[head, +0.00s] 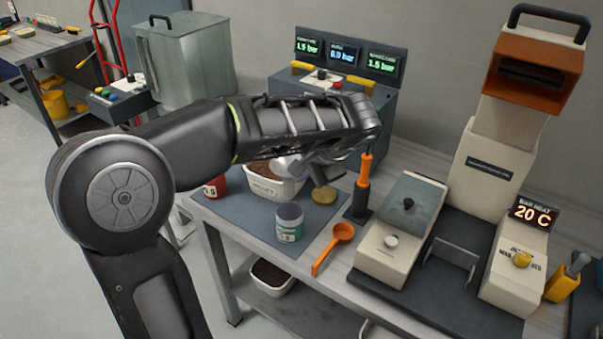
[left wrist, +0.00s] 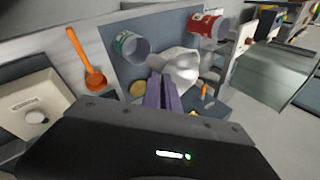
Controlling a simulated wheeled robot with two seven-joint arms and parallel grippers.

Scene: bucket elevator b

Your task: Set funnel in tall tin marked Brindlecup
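My left gripper (head: 325,172) hangs over the grey mat, partly hidden by my own wrist. Its fingers (left wrist: 163,94) look nearly together, with the pale funnel (left wrist: 180,66) at their tips. A pale part of the funnel (head: 288,165) shows beside the fingers in the head view, above the white tub. An open green-and-white tin (head: 289,223) stands upright on the mat, below and left of the gripper; it also shows in the left wrist view (left wrist: 130,46). A red tin (head: 215,187) stands farther left and shows open in the left wrist view (left wrist: 207,24). I cannot read Brindlecup on either.
A white tub (head: 262,190) with brown contents stands behind the green tin. A brass disc (head: 323,194) lies on the mat (head: 250,222). An orange scoop (head: 334,248) and an orange-handled tool (head: 363,184) are to the right, before a cream machine (head: 395,235).

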